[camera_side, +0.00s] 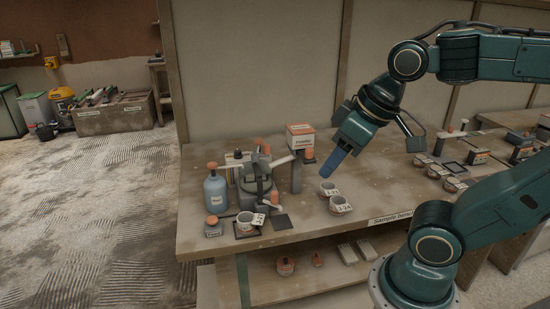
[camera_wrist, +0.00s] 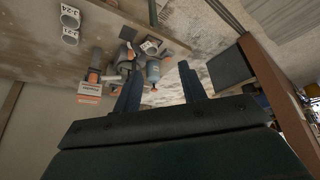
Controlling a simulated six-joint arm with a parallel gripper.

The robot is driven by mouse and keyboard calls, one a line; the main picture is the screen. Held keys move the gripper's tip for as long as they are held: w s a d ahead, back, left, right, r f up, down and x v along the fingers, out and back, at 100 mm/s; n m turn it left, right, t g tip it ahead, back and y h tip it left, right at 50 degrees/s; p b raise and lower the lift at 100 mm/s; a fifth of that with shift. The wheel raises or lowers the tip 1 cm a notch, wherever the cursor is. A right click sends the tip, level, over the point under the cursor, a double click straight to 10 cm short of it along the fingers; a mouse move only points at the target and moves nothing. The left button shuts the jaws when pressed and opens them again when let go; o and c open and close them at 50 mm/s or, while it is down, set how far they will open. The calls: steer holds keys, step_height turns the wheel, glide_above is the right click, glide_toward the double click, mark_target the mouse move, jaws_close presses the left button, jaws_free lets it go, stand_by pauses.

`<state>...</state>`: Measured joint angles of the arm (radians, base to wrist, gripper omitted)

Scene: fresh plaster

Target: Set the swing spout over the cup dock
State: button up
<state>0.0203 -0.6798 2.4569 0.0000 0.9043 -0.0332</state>
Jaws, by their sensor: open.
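A grey dispenser-like machine (camera_side: 257,185) stands left of centre on the bench in the side view. A pale arm, apparently the swing spout (camera_side: 280,161), reaches right from its top, toward a post with an orange knob (camera_side: 308,154). A labelled cup (camera_side: 245,221) sits in front of the machine on a dark pad; beside it lies a bare dark square (camera_side: 282,222). I cannot tell which is the cup dock. My gripper (camera_side: 331,170) is open and empty above the bench, right of the spout and apart from it. In the wrist view its fingers (camera_wrist: 158,79) partly hide the machine.
Two labelled cups (camera_side: 328,188) (camera_side: 340,205) stand below and near my gripper. A blue bottle (camera_side: 215,190) and a small orange-topped jar (camera_side: 212,227) stand left of the machine. An orange and white box (camera_side: 300,138) stands behind. The bench front (camera_side: 300,225) is mostly clear.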

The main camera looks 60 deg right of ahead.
steer(key=w+d+f+n+g, duration=0.15)
steer(key=w+d, duration=0.35)
steer(key=w, duration=0.6)
steer(key=g, duration=0.4)
glide_above(273, 192)
step_height(273, 192, down, 9)
steer(key=shift+s+n, duration=0.1)
steer(key=shift+n, duration=0.15)
steer(key=shift+f, duration=0.1)
step_height(273, 192, down, 14)
steer(key=shift+r, duration=0.15)
steer(key=shift+c, duration=0.3)
jaws_close()
